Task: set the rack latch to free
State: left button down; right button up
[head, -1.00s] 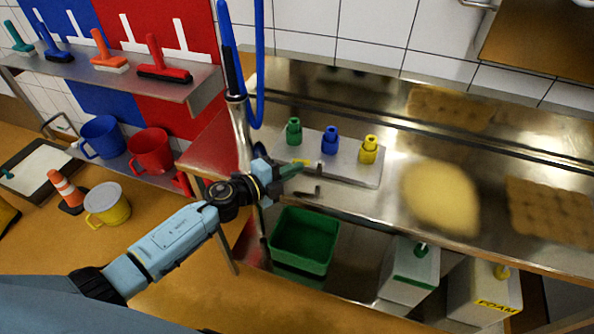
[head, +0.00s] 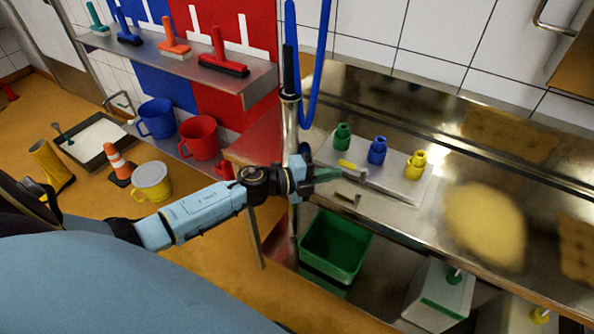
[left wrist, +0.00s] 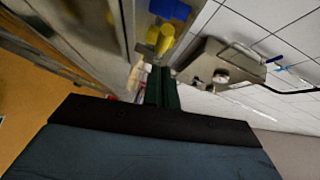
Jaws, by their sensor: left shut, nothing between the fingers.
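The rack (head: 407,190) is a pale metal plate on the steel counter, with green (head: 342,136), blue (head: 377,150) and yellow (head: 415,165) fittings standing on it. A small yellow latch handle (head: 350,166) shows at the rack's left front end. My left gripper (head: 336,174) has dark green fingers, shut and empty, with the tips just left of and close to the handle. I cannot tell if they touch. In the left wrist view, the fingers (left wrist: 161,88) point towards the rack, with the yellow fitting (left wrist: 162,38) beyond them. My right gripper is out of view.
A steel post with a blue hose (head: 307,70) rises right by my left wrist. A green bin (head: 335,246) stands below the counter edge.

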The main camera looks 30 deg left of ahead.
pick_arm(q)
jog(key=v, duration=1.1)
jog(key=s+a+f+n+g+y+b, duration=0.1)
jog(key=s+a+f+n+y, duration=0.15)
jog(key=f+n, duration=0.45)
jog(key=s+a+f+n+y+b, duration=0.15)
jog(key=s+f+y, duration=0.25)
jog(key=f, duration=0.8)
jog(key=s+a+f+n+g+y, duration=0.1)
jog(key=s+a+f+n+y, duration=0.2)
jog(key=f+n, duration=0.45)
jog(key=s+d+f+n+g, duration=0.2)
jog(key=s+f, duration=0.4)
jog(key=s, duration=0.4)
jog(key=s+d+f+n+g+b, duration=0.1)
jog(key=s+d+f+g, duration=0.3)
jog(key=s, duration=0.6)
jog(key=s+d+f+n+g, duration=0.2)
jog(key=s+d+f, duration=0.3)
jog(key=s+f, duration=0.4)
jog(key=shift+s+d+f+n+g+y, duration=0.3)
jog(key=shift+s+d+n+g+y, duration=0.15)
jog(key=shift+s+g, duration=0.4)
